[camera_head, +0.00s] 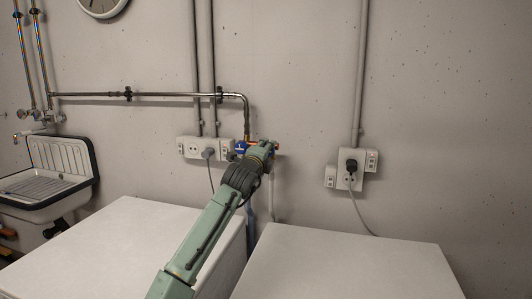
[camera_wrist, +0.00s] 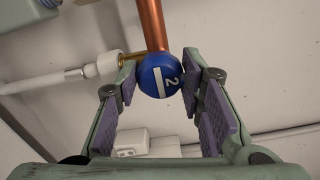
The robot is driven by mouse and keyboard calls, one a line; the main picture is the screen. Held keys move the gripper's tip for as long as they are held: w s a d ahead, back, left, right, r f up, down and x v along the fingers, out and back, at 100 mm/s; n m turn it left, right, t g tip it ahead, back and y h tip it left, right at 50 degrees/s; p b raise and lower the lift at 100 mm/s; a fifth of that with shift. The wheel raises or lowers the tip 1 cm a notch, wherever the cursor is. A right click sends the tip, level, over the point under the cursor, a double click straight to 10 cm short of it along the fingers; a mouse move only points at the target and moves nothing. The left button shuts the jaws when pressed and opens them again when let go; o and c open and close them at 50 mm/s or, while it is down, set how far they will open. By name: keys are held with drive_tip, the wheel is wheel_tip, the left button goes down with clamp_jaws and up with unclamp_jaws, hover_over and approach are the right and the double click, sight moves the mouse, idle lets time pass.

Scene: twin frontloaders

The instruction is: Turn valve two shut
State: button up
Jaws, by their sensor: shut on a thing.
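Valve two is a round blue knob (camera_wrist: 158,75) marked with a white "2" and a white bar. In the wrist view it sits at the lower end of a copper pipe (camera_wrist: 150,22), with the bar running roughly up and down the picture. My gripper (camera_wrist: 160,82) has a purple-padded finger on each side of the knob, shut on it near the fingertips. In the head view my gripper (camera_head: 263,148) is at the wall below the pipe's bend. A small blue part (camera_head: 241,147) shows beside it; the rest there is hidden by my arm.
A white hose fitting (camera_wrist: 75,76) leads off left of the knob. Wall sockets with a plug (camera_head: 208,153) are left of my gripper, others (camera_head: 350,168) to the right. Two white machine tops (camera_head: 120,245) (camera_head: 345,265) stand below. A sink (camera_head: 48,180) is far left.

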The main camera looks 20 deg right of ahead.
drive_tip(key=o, duration=1.2)
drive_tip(key=shift+c, duration=0.2)
drive_tip(key=v, duration=1.2)
